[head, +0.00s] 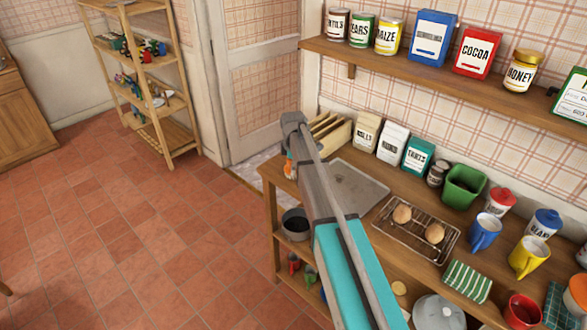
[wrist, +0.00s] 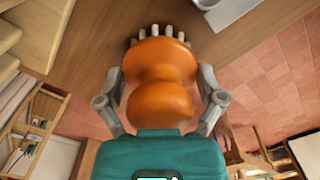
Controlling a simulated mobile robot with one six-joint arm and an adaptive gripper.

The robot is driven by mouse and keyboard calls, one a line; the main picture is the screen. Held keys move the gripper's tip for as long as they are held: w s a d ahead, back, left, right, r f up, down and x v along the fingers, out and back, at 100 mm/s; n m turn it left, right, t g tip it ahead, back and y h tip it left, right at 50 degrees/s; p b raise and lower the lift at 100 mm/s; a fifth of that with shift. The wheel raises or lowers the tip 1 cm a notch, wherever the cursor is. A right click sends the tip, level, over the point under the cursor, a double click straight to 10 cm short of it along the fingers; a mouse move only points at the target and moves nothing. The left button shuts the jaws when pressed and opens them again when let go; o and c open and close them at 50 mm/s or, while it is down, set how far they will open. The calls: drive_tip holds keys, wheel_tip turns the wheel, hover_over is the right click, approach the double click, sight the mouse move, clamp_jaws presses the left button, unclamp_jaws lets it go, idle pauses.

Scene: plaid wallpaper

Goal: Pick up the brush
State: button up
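The brush (wrist: 160,95) has a rounded orange body with two lobes and a row of pale grey tufts at its far end. It fills the middle of the wrist view. My gripper (wrist: 160,72) has one grey finger on each side of it, close along its sides. Whether the fingers press on it is not clear. In the head view my gripper (head: 290,160) is over the left end of the wooden counter (head: 345,153). A small orange part of the brush (head: 288,168) shows beside it; my arm hides the rest.
A grey tray (head: 355,188) lies close to the right of my gripper, with a wooden rack (head: 329,131) behind. Packets, a wire rack (head: 413,225) with brown round items, mugs and jars crowd the counter. A shelf (head: 430,72) with tins hangs above. Open tiled floor (head: 130,240) lies left.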

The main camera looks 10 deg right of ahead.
drive_tip(key=c, duration=0.4)
drive_tip(key=shift+o, duration=0.2)
drive_tip(key=shift+r, duration=0.15)
wheel_tip(320, 180, up, 3)
drive_tip(key=p, duration=0.3)
drive_tip(key=s+r+p, duration=0.9)
drive_tip(key=s+p, duration=0.1)
drive_tip(key=s, duration=0.4)
drive_tip(key=shift+r, duration=0.35)
